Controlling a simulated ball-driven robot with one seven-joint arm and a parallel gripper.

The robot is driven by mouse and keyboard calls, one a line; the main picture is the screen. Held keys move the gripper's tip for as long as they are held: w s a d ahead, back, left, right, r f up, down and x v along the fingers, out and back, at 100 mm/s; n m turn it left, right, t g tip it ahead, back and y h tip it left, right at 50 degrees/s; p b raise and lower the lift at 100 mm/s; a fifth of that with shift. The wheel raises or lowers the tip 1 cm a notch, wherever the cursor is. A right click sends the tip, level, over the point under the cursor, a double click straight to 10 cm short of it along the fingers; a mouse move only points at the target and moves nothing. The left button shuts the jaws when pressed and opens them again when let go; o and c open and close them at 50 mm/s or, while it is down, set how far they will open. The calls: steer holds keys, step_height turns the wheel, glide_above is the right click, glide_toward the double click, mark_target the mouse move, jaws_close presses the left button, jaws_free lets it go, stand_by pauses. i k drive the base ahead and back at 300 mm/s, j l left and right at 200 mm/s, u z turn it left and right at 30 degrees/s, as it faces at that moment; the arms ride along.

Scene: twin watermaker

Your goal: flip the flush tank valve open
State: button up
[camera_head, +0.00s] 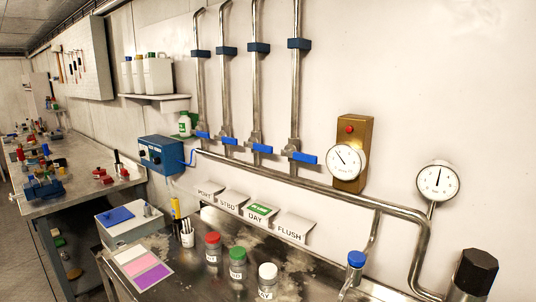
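The flush tank valve is the rightmost in a row of several wall valves, going by the order of the label cards. Its blue lever (304,158) sticks out to the right, crosswise to its vertical steel pipe (296,95). The FLUSH card (292,227) stands at the right end of the label row below. The other blue levers (263,148) (230,142) (203,135) also lie crosswise to their pipes. My gripper is not in view.
A steel bench (310,268) below holds red-capped (212,247), green-capped (237,263) and white-capped (267,281) bottles. A blue-topped fitting (356,259) and black knob-like part (476,272) stand right. Gauges (345,161) (437,181) and a sloping pipe (340,193) are near the valves.

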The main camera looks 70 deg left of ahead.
mark_target(298, 156)
steer(key=u, duration=1.5)
